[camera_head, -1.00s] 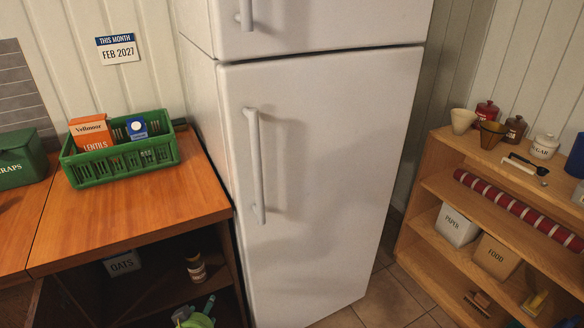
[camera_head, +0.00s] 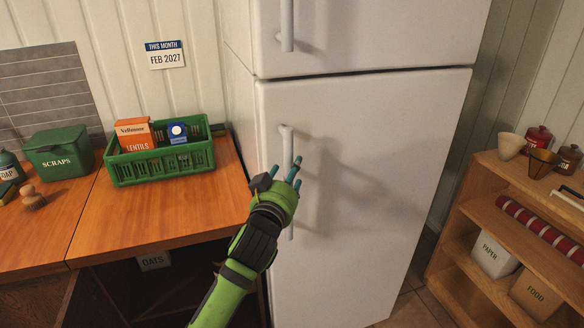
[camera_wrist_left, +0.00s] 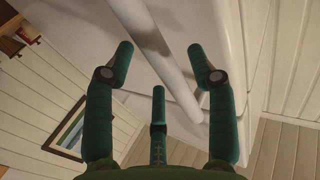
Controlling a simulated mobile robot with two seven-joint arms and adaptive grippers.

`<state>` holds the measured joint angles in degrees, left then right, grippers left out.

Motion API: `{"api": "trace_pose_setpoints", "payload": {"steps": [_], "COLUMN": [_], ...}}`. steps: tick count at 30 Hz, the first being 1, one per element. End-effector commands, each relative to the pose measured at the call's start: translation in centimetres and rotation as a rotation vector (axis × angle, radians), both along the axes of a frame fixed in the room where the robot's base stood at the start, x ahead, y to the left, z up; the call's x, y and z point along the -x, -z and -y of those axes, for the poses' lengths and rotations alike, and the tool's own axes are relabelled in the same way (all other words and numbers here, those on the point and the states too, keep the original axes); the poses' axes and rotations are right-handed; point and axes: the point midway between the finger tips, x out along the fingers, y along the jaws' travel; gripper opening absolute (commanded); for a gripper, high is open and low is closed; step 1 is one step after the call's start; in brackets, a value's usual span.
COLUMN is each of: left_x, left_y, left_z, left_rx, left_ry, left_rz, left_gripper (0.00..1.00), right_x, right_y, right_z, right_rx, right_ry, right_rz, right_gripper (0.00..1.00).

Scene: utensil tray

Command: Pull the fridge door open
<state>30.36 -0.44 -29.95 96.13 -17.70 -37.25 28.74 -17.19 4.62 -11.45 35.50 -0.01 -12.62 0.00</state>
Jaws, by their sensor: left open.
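The white fridge's lower door (camera_head: 400,180) is shut flush with the body. Its vertical white bar handle (camera_head: 287,145) is on the door's left side. My left gripper (camera_head: 285,172) is at the handle's middle, its teal fingers open and pointing at the door; the hand hides part of the bar. In the left wrist view, the handle (camera_wrist_left: 163,50) runs diagonally between the spread fingers of my left gripper (camera_wrist_left: 160,62), with visible gaps on both sides. My right gripper is not in view.
A wooden counter (camera_head: 150,225) left of the fridge holds a green crate (camera_head: 160,168) with boxes and a green scraps bin (camera_head: 58,152). A wooden shelf unit (camera_head: 480,205) stands at the right. The upper fridge door (camera_head: 380,35) is shut.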

Motion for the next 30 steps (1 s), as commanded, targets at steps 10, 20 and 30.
{"api": "trace_pose_setpoints", "payload": {"steps": [10, 20, 30], "left_x": [-1.8, -1.8, -1.8], "left_y": [0.0, 0.0, 0.0], "left_z": [0.5, 0.5, 0.6], "left_rx": [0.001, 0.001, 0.001], "left_ry": [0.0, 0.001, 0.007], "left_rz": [-0.001, 0.0, -0.001], "left_gripper": [0.56, 0.0, 0.0], "right_x": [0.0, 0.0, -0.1], "right_y": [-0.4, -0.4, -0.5], "right_z": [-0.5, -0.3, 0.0], "right_rx": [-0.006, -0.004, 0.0], "right_ry": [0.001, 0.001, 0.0], "right_rz": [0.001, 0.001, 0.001], "right_gripper": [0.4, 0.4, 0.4]}}
